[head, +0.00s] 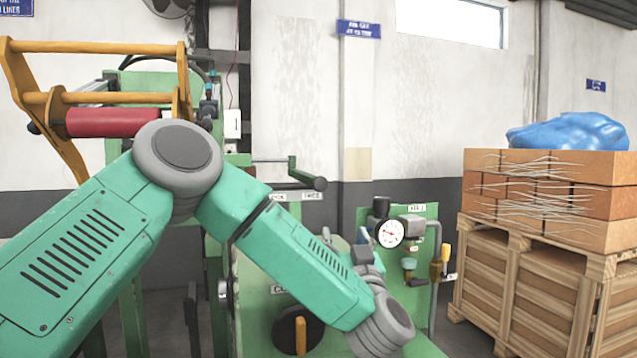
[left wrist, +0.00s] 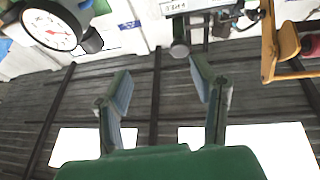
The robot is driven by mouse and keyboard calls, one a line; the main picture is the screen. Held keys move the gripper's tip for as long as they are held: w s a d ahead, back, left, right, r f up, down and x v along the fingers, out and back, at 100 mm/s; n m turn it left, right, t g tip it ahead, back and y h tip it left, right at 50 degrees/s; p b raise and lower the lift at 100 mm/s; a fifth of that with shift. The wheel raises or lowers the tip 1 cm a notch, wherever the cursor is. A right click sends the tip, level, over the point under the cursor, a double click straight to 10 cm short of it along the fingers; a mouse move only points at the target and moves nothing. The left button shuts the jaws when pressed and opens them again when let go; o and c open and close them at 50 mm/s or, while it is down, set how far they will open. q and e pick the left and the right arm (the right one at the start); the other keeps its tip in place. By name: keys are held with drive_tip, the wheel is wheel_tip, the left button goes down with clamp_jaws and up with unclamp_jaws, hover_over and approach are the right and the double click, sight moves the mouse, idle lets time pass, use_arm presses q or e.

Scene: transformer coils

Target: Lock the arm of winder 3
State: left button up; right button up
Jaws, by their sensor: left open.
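A green winder machine (head: 275,240) stands ahead, with an orange arm frame (head: 110,48) and a red roller (head: 112,122) at upper left. A green lever with a dark knob (head: 318,184) sticks out above two small labels, too small to read surely. In the left wrist view, a dark knob (left wrist: 180,50) hangs beyond the fingers, below a label; the orange frame (left wrist: 268,45) is at upper right. My left gripper (left wrist: 160,72) is open and empty, apart from the knob. In the head view my left arm crosses the machine and hides part of it; the fingers are not visible. My right gripper is out of view.
A pressure gauge (head: 390,234) and valves sit on a green panel at right, close to my left wrist; the gauge also shows in the left wrist view (left wrist: 48,30). A black dial with an orange handle (head: 300,335) is below my forearm. Pallet crates (head: 535,290) stand at far right.

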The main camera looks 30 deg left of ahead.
sight(321, 185)
use_arm(q)
drive_tip(key=w+a+r+p, duration=0.1)
drive_tip(key=w+a+r, duration=0.1)
drive_tip(key=a, duration=0.1)
drive_tip(key=w+a+r+n+g+y+p, duration=0.1)
drive_tip(key=w+a+r, duration=0.1)
drive_tip(key=a+r, duration=0.1)
drive_tip(key=w+a+r+n+g+y+p, duration=0.1)
drive_tip(key=w+a+r+p, duration=0.1)
drive_tip(key=w+a+r, duration=0.1)
drive_tip(key=shift+a+r, duration=0.1)
drive_tip(key=shift+a, duration=0.55)
drive_tip(key=shift+w+a+r, duration=0.2)
drive_tip(key=shift+w+r, duration=0.1)
drive_tip(key=shift+w, duration=0.05)
drive_tip(key=shift+d+r, duration=0.1)
drive_tip(key=shift+d, duration=0.05)
drive_tip(key=shift+c, duration=0.4)
clamp_jaws()
drive_tip(key=shift+a, duration=0.35)
